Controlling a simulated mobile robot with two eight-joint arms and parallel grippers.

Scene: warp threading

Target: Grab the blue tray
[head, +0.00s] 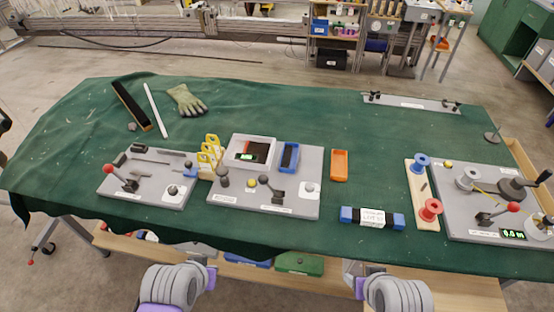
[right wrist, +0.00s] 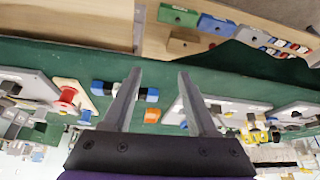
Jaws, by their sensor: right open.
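The blue tray (head: 289,157) is a small open rectangular box on the middle grey board (head: 225,200), beside a white-rimmed box with a green display. In the right wrist view a small blue patch just right of the right finger may be this tray. My right gripper (right wrist: 160,72) is open with nothing between its fingers. In the head view it is low at the table's front edge, apart from the tray. My left gripper (head: 210,278) is at the bottom left, in front of the table; its fingers are not clear.
An orange tray (head: 339,165) lies right of the blue tray. Yellow holders (head: 211,152) stand to the left. Spools (head: 430,209) and another grey board are at the right. The green cloth (head: 290,105) behind is mostly clear.

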